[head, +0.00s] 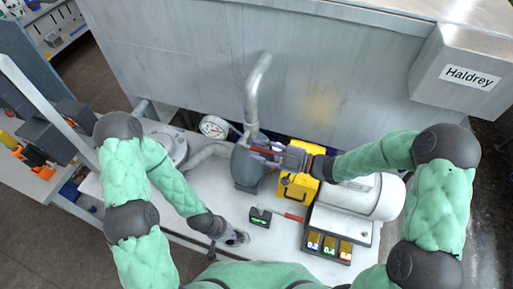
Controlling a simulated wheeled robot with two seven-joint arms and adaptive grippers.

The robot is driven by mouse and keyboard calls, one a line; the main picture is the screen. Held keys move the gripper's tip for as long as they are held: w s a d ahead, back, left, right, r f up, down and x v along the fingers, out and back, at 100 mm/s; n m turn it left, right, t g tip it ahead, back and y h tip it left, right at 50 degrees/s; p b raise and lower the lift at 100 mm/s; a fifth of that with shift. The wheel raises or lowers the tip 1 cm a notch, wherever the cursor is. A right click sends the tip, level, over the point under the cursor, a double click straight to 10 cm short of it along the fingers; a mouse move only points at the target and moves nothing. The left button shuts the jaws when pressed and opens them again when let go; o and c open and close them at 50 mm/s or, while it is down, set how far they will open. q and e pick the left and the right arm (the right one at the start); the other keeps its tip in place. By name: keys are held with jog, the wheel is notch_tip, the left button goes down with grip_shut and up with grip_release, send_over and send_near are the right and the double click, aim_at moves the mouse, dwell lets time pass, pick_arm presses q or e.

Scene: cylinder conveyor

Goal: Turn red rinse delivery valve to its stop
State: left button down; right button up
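A red valve handle (259,151) shows at the pipework in the middle of the head view, above a grey rounded housing (247,172). My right gripper (266,155) reaches in from the right with its fingers at the red handle. The fingers cover part of the handle, and I cannot tell whether they grip it or only lie beside it. My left gripper (238,238) points down over the white bench top, lower and apart from the valve. It is small in view, and nothing is visibly held in it.
A pressure gauge (214,127) and a bent pipe (255,92) stand behind. A yellow box (299,186) is under my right wrist. A control box with lit displays (329,246) stands right of a dark block (260,217) and a red rod (293,217). Bare white bench (275,240) lies between.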

jog(key=shift+w+a, duration=0.25)
jog(key=shift+a, duration=0.45)
grip_shut()
